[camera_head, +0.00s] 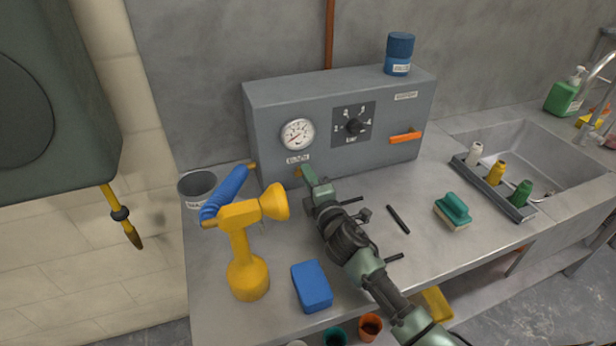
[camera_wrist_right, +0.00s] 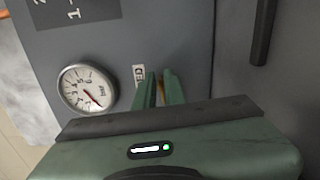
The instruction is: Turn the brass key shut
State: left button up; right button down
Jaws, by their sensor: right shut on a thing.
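The grey control box (camera_head: 340,125) stands at the back of the bench. A small bit of the brass key (camera_head: 298,173) shows low on the front, below the gauge. My right gripper (camera_head: 306,173) reaches the box front there and is shut on the key, which its fingers mostly hide. In the right wrist view the gripper's fingers (camera_wrist_right: 160,88) are close together against the box, next to a partly hidden label. The key's turn angle cannot be told. My left gripper is not in view.
A green brush (camera_head: 453,210) and a bottle tray (camera_head: 492,190) lie to the right.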

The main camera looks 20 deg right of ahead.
jog(key=shift+m, duration=0.6)
jog(key=c, duration=1.5)
grip_release()
jog(key=shift+f, duration=0.1)
jog(key=s, duration=0.7)
jog(key=shift+s+b, duration=0.4)
jog(key=shift+d, duration=0.1)
